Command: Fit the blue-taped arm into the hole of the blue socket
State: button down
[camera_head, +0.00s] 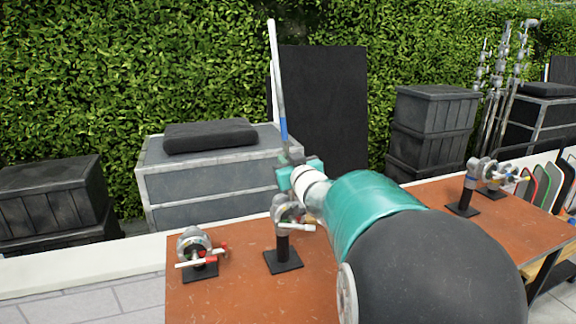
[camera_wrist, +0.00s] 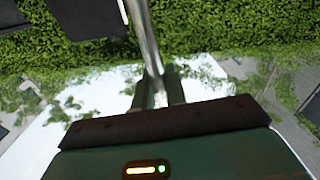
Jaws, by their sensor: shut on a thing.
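My gripper (camera_head: 289,160) is shut on the blue-taped arm (camera_head: 276,70), a long thin pale rod with a blue band near its lower end. The rod stands nearly upright, leaning slightly left, above the table. In the wrist view the rod (camera_wrist: 143,35) rises from between my gripper's fingers (camera_wrist: 159,92). A grey clamp head with a blue mark (camera_head: 472,182) stands on a black base at the right of the table. It looks like the blue socket, well apart from the rod. Its hole cannot be made out.
The brown table (camera_head: 232,300) also bears a red-marked clamp head (camera_head: 196,245) at left and another on a stand (camera_head: 283,225) below my gripper. A further clamp head (camera_head: 495,178) is at right. Grey and black cases stand behind, before a hedge. My arm hides the table's middle.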

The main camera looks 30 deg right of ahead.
aim_at(286, 139)
jog(key=shift+w+a+r, duration=0.1)
jog(key=shift+a+r, duration=0.1)
jog(key=shift+r, duration=1.35)
jog(key=shift+a+r, duration=0.15)
jog(key=shift+r, duration=1.35)
